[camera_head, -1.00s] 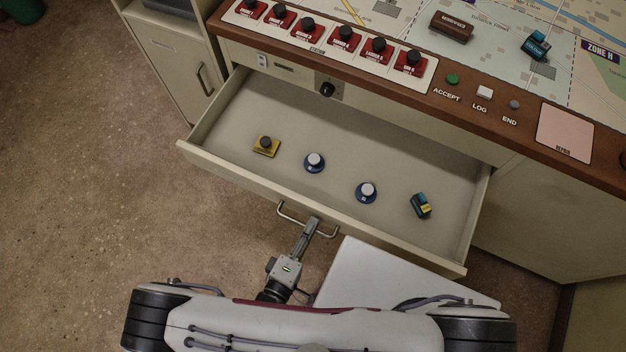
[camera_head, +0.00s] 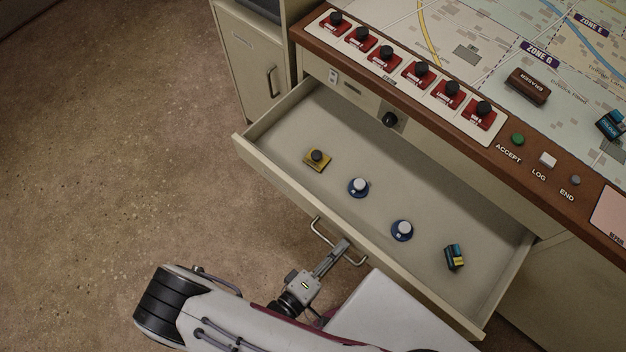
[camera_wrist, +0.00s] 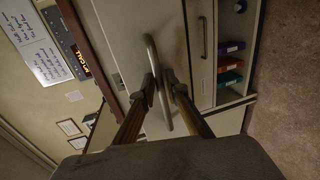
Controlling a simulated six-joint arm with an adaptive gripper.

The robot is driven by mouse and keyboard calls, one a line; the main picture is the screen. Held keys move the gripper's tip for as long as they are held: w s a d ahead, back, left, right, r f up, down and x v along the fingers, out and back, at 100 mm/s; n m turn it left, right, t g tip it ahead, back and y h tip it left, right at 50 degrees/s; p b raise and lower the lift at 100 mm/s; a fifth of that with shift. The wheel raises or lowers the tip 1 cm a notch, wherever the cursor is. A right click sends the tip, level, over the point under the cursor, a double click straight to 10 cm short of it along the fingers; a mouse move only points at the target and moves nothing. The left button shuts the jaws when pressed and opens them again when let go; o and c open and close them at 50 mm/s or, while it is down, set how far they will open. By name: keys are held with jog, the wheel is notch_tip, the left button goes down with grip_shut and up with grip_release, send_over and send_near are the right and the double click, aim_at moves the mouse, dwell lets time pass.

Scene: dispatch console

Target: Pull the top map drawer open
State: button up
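The top map drawer (camera_head: 290,195) is pulled out from the console, with its pale inside showing in the head view. Its metal bar handle (camera_head: 318,235) is on the front face and also shows in the wrist view (camera_wrist: 152,50). My gripper (camera_head: 342,246) is at the handle, in front of the drawer. In the wrist view my two fingers (camera_wrist: 160,82) lie close on either side of the bar and appear shut on it. Inside the drawer lie a yellow block with a dark knob (camera_head: 317,160), two blue round pieces (camera_head: 358,187) (camera_head: 402,230) and a blue-yellow piece (camera_head: 455,257).
The console top (camera_head: 450,112) carries red knobbed blocks (camera_head: 388,58), a map, an eraser (camera_head: 527,86) and buttons. A dark knob (camera_head: 390,119) sits on the console front. A cabinet (camera_head: 250,70) stands left of the drawer. The floor (camera_head: 120,150) at left is clear.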

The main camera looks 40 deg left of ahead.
jog(key=v, duration=1.1)
jog(key=shift+s, duration=0.35)
dwell(0.4)
